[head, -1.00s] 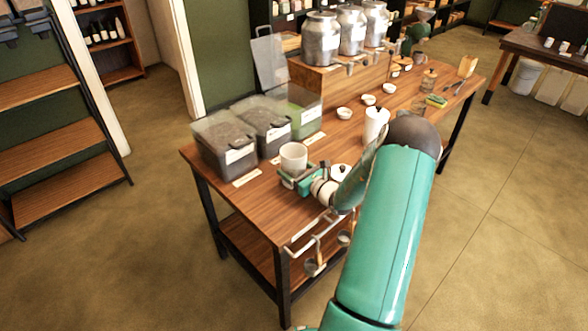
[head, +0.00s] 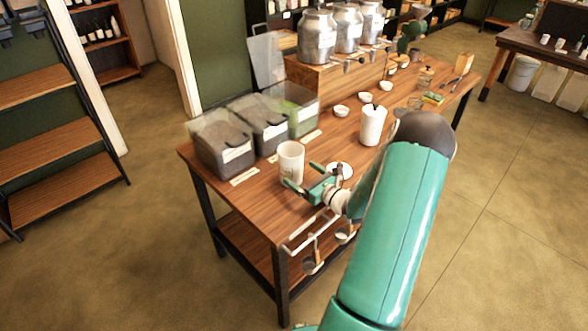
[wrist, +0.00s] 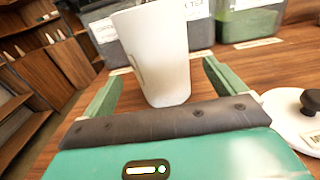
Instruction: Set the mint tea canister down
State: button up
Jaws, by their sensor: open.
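The white mint tea canister (head: 291,162) stands upright on the wooden table (head: 262,205), in front of the dark bins. It also shows in the wrist view (wrist: 158,55), with a greenish mark partly visible on its left side. My gripper (head: 306,190) is open at the table's near side, just in front of the canister. In the wrist view its two green fingers lie to the left and right of the canister's lower part, apart from it.
Clear-lidded bins (head: 225,142) stand behind the canister. A round white lid with a dark knob (wrist: 300,112) lies to the right of my gripper. Another white canister (head: 372,125) and small white bowls (head: 341,111) stand farther right. Metal urns (head: 317,36) stand on a wooden box.

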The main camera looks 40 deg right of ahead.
jog(key=s, duration=0.6)
jog(key=shift+s+d, duration=0.1)
jog(key=w+a+r+n+g+y, duration=0.1)
jog(key=a+r+n+g+y, duration=0.5)
jog(key=a+n, duration=0.6)
jog(key=a+r+n+g+y, duration=0.3)
jog(key=a+r+n+g, duration=0.35)
jog(key=a, duration=1.05)
jog(key=s+a+r+n+h, duration=0.4)
jog(key=s+r+n, duration=0.2)
jog(key=s+n, duration=0.1)
jog(key=s+a+r+n+h, duration=0.4)
jog(key=s+r+n+h, duration=0.1)
jog(key=n, duration=0.5)
jog(key=shift+s+a+r, duration=0.35)
jog(key=shift+s+r, duration=0.15)
jog(key=shift+s, duration=0.4)
